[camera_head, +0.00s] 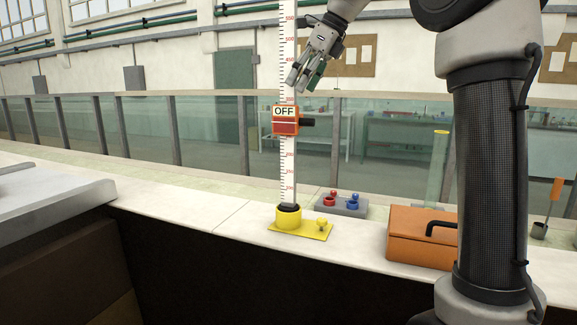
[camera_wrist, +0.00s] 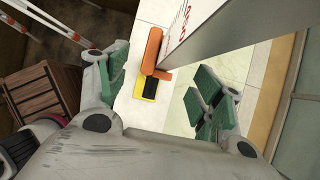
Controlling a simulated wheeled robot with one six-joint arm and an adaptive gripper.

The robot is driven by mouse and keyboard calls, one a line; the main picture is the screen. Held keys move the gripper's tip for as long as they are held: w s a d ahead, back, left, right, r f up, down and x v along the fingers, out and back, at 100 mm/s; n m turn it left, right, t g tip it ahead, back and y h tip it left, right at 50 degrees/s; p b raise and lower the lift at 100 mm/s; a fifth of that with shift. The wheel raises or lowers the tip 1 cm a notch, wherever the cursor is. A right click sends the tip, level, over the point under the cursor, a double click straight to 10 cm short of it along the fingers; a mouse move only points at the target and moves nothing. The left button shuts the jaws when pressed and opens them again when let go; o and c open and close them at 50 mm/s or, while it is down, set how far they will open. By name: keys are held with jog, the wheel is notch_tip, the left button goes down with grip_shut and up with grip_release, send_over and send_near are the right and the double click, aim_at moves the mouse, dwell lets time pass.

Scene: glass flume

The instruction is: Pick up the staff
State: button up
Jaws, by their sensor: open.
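The staff (camera_head: 288,170) is a tall white strip with red and black graduations. It stands upright in a yellow base (camera_head: 288,220) on the pale ledge. An orange block (camera_head: 287,128) with a sign reading OFF is on the staff partway up. My gripper (camera_head: 304,82) is open and empty beside the upper staff, above the orange block, fingers pointing down. In the wrist view the staff (camera_wrist: 225,28) runs from the upper right toward the gap between the green-padded fingers; the orange block (camera_wrist: 153,50) and base show below. I cannot tell whether the fingers straddle the staff.
A grey holder (camera_head: 344,206) with red and blue pieces stands behind and right of the base. An orange case (camera_head: 420,237) with a black handle sits farther right. A clear cylinder (camera_head: 437,170) rises behind it. Glass panels run behind the ledge. The ledge left of the base is bare.

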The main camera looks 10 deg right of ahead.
aim_at(289, 116)
jog(key=shift+x, duration=1.3)
grip_shut()
jog(key=shift+f, duration=0.1)
